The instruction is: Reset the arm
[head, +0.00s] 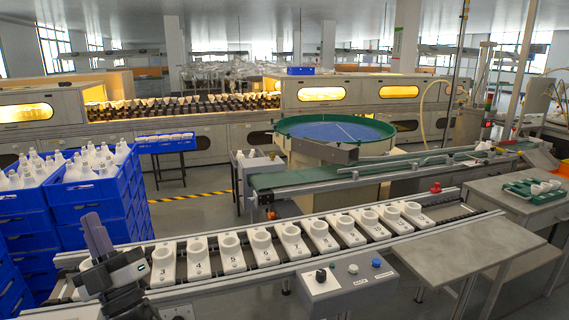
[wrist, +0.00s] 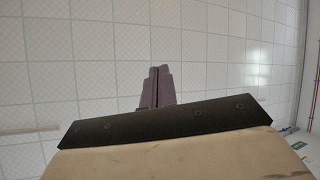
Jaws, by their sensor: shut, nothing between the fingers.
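My gripper (head: 91,222) is at the lower left of the head view, pointing up, in front of the left end of the row of numbered white holders. Its fingers are together with nothing between them. In the wrist view my gripper (wrist: 158,70) also shows with its two fingers side by side, against a tiled ceiling. The numbered white holders (head: 233,255) stand in a row on a conveyor (head: 440,213). My arm hides part of the left end of the row.
A control box (head: 347,281) with buttons sits at the conveyor's front edge. A green belt (head: 340,172) and a round blue-topped table (head: 330,131) lie beyond. A grey table (head: 510,205) stands at the right.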

